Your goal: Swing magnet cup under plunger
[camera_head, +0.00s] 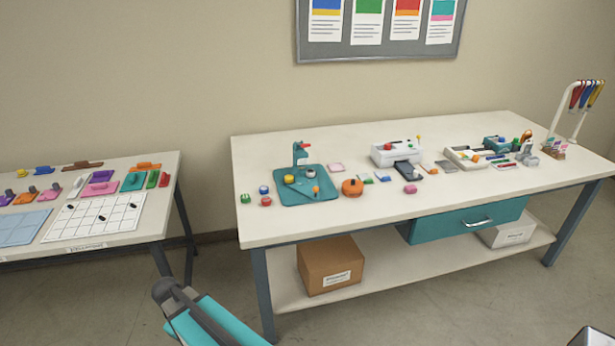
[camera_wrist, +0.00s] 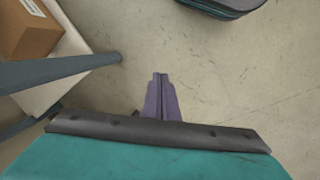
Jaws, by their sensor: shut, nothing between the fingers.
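A teal press base (camera_head: 283,198) stands on the white workbench, left of its middle. A teal upright (camera_head: 295,155) with a small red part on its head rises from the back of the base. A yellow round cup (camera_head: 289,179) and a grey round cup (camera_head: 311,172) sit on the base, with a small orange knob (camera_head: 315,189) at the right front. Which is the magnet cup, and whether one lies under the plunger, I cannot tell. My gripper (camera_wrist: 159,78) shows in the wrist view, shut and empty above bare floor, away from the press.
The workbench (camera_head: 375,202) has loose green, blue and red pieces beside the press and an orange round thing (camera_head: 352,187) to its right. A teal drawer (camera_head: 466,221) hangs below. A cardboard box (camera_head: 330,265) sits on the lower shelf. A second table (camera_head: 150,205) stands left.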

